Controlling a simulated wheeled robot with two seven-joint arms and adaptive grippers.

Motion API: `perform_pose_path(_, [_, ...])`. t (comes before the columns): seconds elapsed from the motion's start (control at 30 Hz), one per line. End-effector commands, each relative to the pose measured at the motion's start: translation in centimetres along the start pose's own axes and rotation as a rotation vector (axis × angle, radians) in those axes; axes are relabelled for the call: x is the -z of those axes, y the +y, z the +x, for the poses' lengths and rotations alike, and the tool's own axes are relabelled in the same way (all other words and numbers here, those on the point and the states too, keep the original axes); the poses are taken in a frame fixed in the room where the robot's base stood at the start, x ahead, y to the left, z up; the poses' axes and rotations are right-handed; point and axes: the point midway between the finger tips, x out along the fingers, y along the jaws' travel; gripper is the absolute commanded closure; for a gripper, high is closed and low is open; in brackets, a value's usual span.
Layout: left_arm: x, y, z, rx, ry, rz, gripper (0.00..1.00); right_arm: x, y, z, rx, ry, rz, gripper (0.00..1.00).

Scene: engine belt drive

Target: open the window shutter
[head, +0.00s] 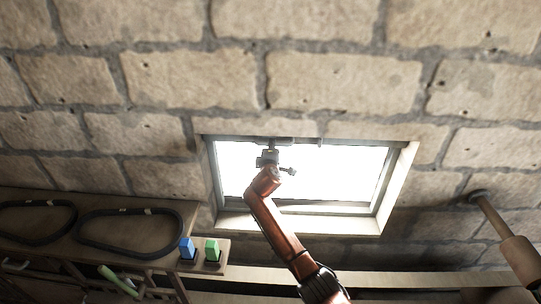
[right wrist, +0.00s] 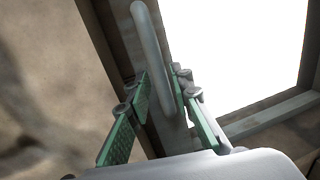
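The window (head: 335,170) is a bright rectangular opening in the stone wall, with a pale surround. A grey frame lines it, and a grey bar runs along its top edge; I cannot tell how far the shutter stands open. My right gripper (head: 268,157) is at the upper left of the window in the head view. In the right wrist view, a curved grey bar handle (right wrist: 150,45) passes between the green-padded fingers of the right gripper (right wrist: 160,88). The fingers stand apart, with a gap visible on the left side of the handle. My left gripper is not in view.
A wooden bench (head: 60,203) at lower left carries two black belts (head: 125,212). A blue block (head: 187,248) and a green block (head: 212,250) stand at its right end. A pole-like fitting (head: 500,225) projects at the right.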

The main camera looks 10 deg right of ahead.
Motion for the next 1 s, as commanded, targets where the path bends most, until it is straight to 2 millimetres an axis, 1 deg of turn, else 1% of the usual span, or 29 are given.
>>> perform_pose_path(0.3, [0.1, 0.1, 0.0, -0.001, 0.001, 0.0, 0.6, 0.1, -0.1, -5.7, -0.001, 0.004, 0.002, 0.79])
perform_pose_path(0.5, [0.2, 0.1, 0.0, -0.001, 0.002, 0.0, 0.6, 0.2, 0.0, -8.8, -0.001, 0.003, 0.001, 0.79])
perform_pose_path(0.6, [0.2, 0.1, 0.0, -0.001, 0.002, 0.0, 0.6, 0.2, 0.0, -9.7, -0.001, 0.003, 0.0, 0.79])
perform_pose_path(0.7, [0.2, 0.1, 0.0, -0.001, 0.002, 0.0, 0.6, 0.2, 0.0, -10.3, -0.001, 0.002, 0.0, 0.79])
perform_pose_path(1.0, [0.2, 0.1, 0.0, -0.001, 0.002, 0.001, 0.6, 0.2, 0.0, -10.4, -0.001, 0.002, -0.001, 0.79])
